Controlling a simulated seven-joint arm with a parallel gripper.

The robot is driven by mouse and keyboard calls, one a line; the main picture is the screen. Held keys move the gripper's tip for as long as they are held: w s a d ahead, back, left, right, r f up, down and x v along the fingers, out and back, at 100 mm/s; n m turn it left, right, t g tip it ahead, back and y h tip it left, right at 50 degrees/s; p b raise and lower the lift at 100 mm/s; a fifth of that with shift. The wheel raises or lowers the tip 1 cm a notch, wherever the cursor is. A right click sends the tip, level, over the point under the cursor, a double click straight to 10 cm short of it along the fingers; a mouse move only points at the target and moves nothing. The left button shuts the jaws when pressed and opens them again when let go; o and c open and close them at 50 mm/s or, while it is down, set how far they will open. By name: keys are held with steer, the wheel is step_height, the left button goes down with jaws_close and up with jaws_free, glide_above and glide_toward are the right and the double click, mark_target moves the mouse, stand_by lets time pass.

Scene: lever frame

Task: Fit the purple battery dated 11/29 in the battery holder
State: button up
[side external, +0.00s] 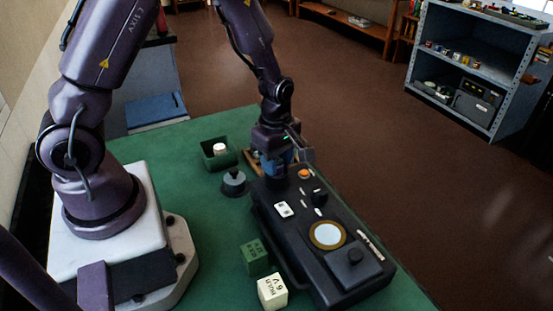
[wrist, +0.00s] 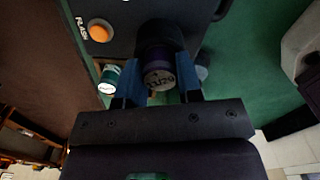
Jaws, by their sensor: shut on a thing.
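The purple battery (wrist: 157,58) is between the blue fingers of my gripper (wrist: 161,88) in the wrist view. Its pale end faces the camera, with dark print that looks like 11/29 upside down. A dark rounded part (wrist: 160,30), which looks like the battery holder, is at its far end by the black panel. I cannot tell how far the battery is inside it. In the side view my gripper (side external: 278,170) points down at the back end of the black panel (side external: 318,235); the battery is mostly hidden there.
A green-wrapped battery (wrist: 110,78) stands left of my fingers in the wrist view. An orange button (wrist: 100,31) is on the panel. A green box (side external: 218,153), a grey knobbed weight (side external: 234,183), a green block (side external: 254,257) and a cream block (side external: 272,291) are on the green table.

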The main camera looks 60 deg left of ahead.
steer(key=shift+f, duration=0.15)
steer(key=o, duration=1.5)
steer(key=shift+o, duration=0.2)
steer(key=shift+r, duration=3.05)
